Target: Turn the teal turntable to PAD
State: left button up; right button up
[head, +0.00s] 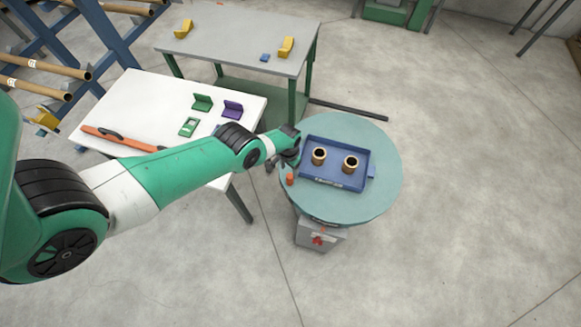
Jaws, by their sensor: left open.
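The round teal turntable (372,207) sits on a grey base (318,236) with a red mark on its front. A blue tray (332,177) lies on it, holding two brown cylinders (318,156) with dark open tops. A small orange-red peg (290,179) stands near the turntable's left edge. My left gripper (283,164) is open at the left edge of the turntable, just above and beside the peg. I cannot tell whether it touches the peg. No PAD label is readable. My right gripper is not in view.
A white table (120,98) at left holds green and purple brackets (232,109) and an orange tool (122,139). A grey table (236,36) behind carries yellow blocks (286,47). Blue racks with brown tubes stand at far left. The floor to the right is clear.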

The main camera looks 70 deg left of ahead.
aim_at(289, 180)
pick_arm(q)
notch_tip(289, 180, down, 11)
jog(key=b, duration=1)
grip_shut()
dwell(0.7)
